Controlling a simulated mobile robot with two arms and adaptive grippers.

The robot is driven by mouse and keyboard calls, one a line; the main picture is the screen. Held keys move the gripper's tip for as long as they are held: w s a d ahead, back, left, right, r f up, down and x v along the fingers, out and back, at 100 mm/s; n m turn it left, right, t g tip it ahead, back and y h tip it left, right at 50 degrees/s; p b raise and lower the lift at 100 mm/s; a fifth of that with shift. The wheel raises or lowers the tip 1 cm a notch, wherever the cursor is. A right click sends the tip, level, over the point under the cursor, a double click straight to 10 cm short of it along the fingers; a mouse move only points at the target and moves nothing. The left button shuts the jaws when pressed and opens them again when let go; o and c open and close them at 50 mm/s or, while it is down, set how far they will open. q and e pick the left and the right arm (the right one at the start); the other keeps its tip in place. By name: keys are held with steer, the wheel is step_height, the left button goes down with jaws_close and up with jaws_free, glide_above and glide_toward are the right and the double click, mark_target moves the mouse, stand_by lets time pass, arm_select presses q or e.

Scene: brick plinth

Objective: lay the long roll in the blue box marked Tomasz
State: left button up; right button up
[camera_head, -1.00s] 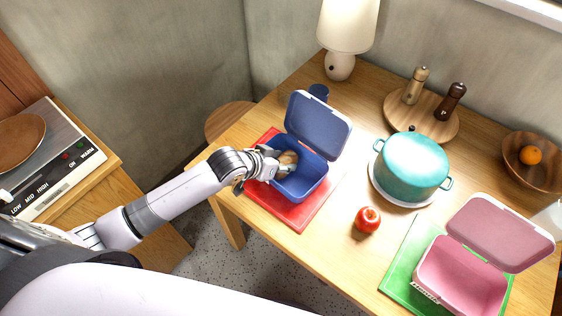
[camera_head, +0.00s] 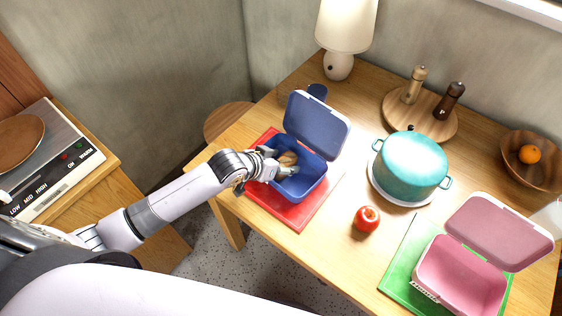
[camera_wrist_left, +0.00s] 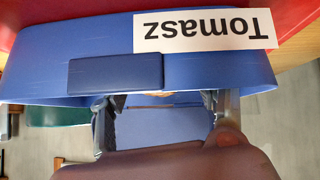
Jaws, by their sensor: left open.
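The blue box (camera_head: 300,188) stands on a red mat with its lid raised at the back. Its front carries the name Tomasz, which reads upside down in the left wrist view (camera_wrist_left: 205,28). The tan long roll (camera_head: 288,158) shows inside the box, partly hidden by my gripper. My right gripper is not in view.
The red mat (camera_head: 297,218) lies near the table's left edge. A red apple (camera_head: 367,218), a teal pot (camera_head: 411,163) and an open pink box (camera_head: 458,276) on a green mat stand to the right. A lamp (camera_head: 342,40) stands behind.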

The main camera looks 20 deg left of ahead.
arm_select(q)
steer(key=shift+s+a+f, duration=0.15)
steer(key=shift+s+f, duration=0.3)
steer(key=shift+f, duration=0.1)
steer(key=shift+r, duration=0.3)
steer(key=w+r+v, duration=0.1)
steer(key=v, duration=1.1)
steer(key=shift+s, duration=0.2)
steer(key=shift+r, duration=0.1)
